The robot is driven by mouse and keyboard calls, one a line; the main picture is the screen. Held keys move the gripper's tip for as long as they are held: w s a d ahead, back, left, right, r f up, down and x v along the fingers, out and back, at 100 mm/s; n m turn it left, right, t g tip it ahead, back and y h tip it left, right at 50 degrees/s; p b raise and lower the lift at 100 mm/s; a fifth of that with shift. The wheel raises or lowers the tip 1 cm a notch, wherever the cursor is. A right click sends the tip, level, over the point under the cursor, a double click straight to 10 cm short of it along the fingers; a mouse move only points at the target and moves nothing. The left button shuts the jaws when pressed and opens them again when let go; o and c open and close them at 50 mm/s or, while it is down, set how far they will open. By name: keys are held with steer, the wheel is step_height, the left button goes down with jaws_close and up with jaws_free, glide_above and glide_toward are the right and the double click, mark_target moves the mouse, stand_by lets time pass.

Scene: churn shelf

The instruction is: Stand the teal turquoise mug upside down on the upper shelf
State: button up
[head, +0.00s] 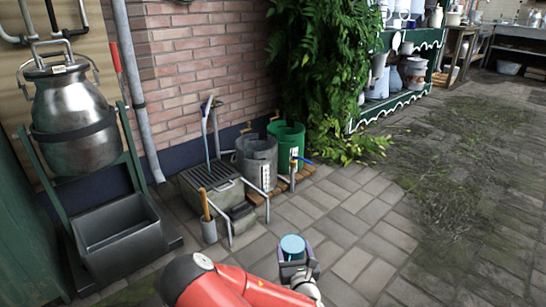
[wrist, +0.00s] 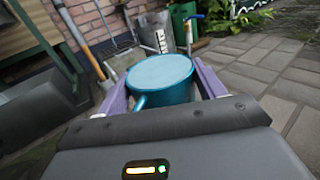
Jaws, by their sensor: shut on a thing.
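The teal turquoise mug (head: 292,245) is held in my gripper (head: 297,262), low in the middle of the head view. In the wrist view the mug (wrist: 160,80) sits between the two purple fingers of the gripper (wrist: 163,88), which are shut on its sides. A flat pale blue round face points up, and the handle shows at the lower left. It looks like the closed base, but I cannot be sure. The green shelf unit with white scalloped edges (head: 437,38) stands far off at the upper right; its upper shelf bears several pots and jugs.
A metal churn (head: 72,115) on a green stand and a dark trough (head: 118,238) are at left. A stone basin (head: 205,185), a grey bucket (head: 257,160) and a green bucket (head: 287,142) line the brick wall. Ivy (head: 320,60) hangs beside the shelf. Paving (head: 400,220) is clear at right.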

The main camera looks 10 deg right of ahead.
steer(key=m, duration=0.4)
steer(key=shift+m, duration=0.4)
steer(key=m, duration=0.7)
steer(key=shift+d+m, duration=0.1)
steer(key=shift+m, duration=0.3)
steer(key=m, duration=1.8)
steer(key=shift+m, duration=0.3)
steer(key=m, duration=0.4)
steer(key=shift+m, duration=0.4)
